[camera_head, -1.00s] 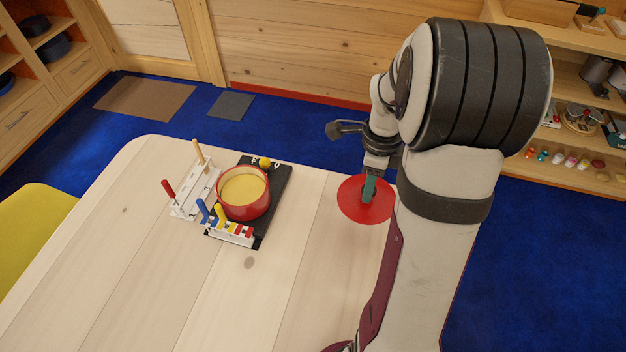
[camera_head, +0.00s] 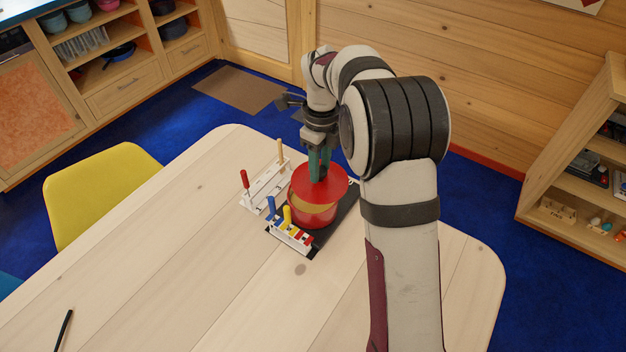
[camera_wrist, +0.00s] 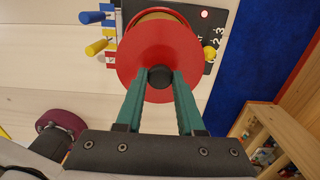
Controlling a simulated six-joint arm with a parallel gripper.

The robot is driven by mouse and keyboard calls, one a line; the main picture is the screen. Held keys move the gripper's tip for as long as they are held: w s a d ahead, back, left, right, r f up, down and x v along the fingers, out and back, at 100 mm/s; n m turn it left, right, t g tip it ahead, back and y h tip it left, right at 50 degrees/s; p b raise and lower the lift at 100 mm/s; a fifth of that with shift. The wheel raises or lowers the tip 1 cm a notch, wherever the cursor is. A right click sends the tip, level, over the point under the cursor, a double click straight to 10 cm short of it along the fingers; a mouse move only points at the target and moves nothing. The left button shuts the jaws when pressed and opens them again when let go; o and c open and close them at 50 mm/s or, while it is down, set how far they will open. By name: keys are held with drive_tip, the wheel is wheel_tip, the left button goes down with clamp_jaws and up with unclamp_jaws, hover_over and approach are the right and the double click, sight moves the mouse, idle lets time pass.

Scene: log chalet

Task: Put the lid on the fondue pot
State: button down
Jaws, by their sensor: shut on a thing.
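The round red lid (camera_head: 334,186) hangs from my gripper (camera_head: 318,172), above the red fondue pot (camera_head: 300,215). The pot stands on a black hot plate (camera_head: 341,212), and some yellow fondue shows below the lid's near edge. In the wrist view the lid (camera_wrist: 140,50) fills the upper middle, and the green fingers of my gripper (camera_wrist: 160,78) are shut on its black knob. The lid hides most of the pot there; a strip of tan fondue (camera_wrist: 155,16) shows past its far edge. The lid looks raised and slightly off-centre over the pot.
White fork racks with coloured-handled forks stand close beside the pot: one at the left (camera_head: 267,186) and one in front (camera_head: 290,237). Yellow knobs (camera_wrist: 209,53) and a red light show on the hot plate. The front of the table (camera_head: 210,280) is mostly bare.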

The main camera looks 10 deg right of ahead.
drive_tip(key=f, duration=0.1)
drive_tip(key=a+f, duration=0.1)
drive_tip(key=f, duration=0.1)
drive_tip(key=w+f, duration=0.1)
drive_tip(key=f, duration=0.1)
drive_tip(key=shift+a, duration=0.2)
drive_tip(key=shift+f, duration=0.15)
drive_tip(key=c, duration=0.5)
unclamp_jaws()
wheel_tip(320, 180, up, 12)
drive_tip(key=s+a+r+n, duration=0.1)
drive_tip(key=s+r+n, duration=0.1)
drive_tip(key=s+n, duration=0.3)
drive_tip(key=s+r+n, duration=0.3)
drive_tip(key=s, duration=0.4)
drive_tip(key=s+f+n, duration=0.2)
drive_tip(key=s+n, duration=0.2)
drive_tip(key=s, duration=0.3)
drive_tip(key=s+a+f+n+y, duration=0.1)
drive_tip(key=s+f+n, duration=0.1)
drive_tip(key=s+n, duration=0.3)
drive_tip(key=s+a+f+n, duration=0.1)
drive_tip(key=s+n, duration=0.3)
drive_tip(key=s, duration=0.6)
drive_tip(key=shift+a+f+n+y, duration=0.15)
drive_tip(key=shift+f+n+y, duration=0.15)
drive_tip(key=shift+f+y, duration=0.15)
